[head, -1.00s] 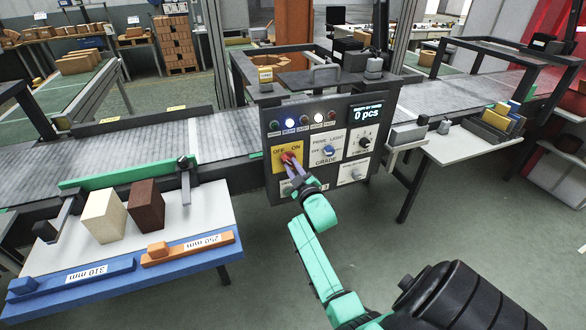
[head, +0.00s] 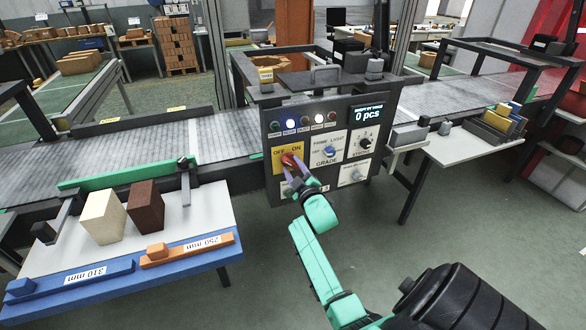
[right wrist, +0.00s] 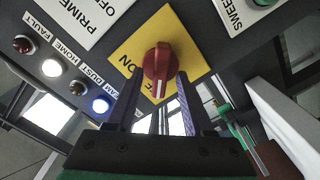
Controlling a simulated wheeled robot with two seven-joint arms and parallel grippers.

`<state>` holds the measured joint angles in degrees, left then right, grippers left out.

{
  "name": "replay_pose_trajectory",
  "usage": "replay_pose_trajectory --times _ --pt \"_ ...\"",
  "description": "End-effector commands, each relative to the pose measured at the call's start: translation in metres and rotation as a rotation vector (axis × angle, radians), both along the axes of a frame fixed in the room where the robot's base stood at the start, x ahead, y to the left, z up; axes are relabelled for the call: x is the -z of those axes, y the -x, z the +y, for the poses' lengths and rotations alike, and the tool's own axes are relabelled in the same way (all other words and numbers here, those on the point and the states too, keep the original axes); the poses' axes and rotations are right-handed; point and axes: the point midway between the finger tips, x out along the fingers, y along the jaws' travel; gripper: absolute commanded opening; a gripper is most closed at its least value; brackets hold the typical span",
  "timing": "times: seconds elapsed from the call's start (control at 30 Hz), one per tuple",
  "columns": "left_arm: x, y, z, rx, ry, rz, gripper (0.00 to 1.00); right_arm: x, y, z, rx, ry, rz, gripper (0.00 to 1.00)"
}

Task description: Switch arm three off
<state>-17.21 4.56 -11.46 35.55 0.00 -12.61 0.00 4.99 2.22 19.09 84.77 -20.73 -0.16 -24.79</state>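A red rotary knob (head: 288,160) sits on a yellow plate (head: 278,167) marked OFF and ON, on the dark control panel (head: 330,112). In the right wrist view the knob (right wrist: 158,62) has a white mark pointing down the picture, near the partly hidden OFF lettering. My right gripper (head: 293,178) is in front of the plate. In the right wrist view its fingers (right wrist: 160,75) are apart, with the knob between and just beyond the tips and gaps at both sides. My left gripper is not in view.
Indicator lamps (head: 303,121), one blue and one white lit, line the panel top. A GRADE selector (head: 328,151) and a black knob (head: 365,142) are close right of the plate. A conveyor (head: 90,152) runs behind. Two blocks stand on the table (head: 180,221) at left.

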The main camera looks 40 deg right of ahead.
Motion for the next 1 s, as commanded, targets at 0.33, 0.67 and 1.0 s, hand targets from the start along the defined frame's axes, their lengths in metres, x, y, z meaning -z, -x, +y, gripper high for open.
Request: replay_pose_trajectory --times 0.33,0.67,1.0 --pt "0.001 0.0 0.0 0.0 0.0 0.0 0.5 0.002 0.019 0.007 -0.001 -0.001 0.003 0.53" --pt "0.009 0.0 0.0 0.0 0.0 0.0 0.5 0.004 0.107 0.037 0.001 -0.003 0.004 0.53" --pt "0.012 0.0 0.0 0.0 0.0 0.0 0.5 0.0 0.137 0.048 0.0 -0.001 0.0 0.53"
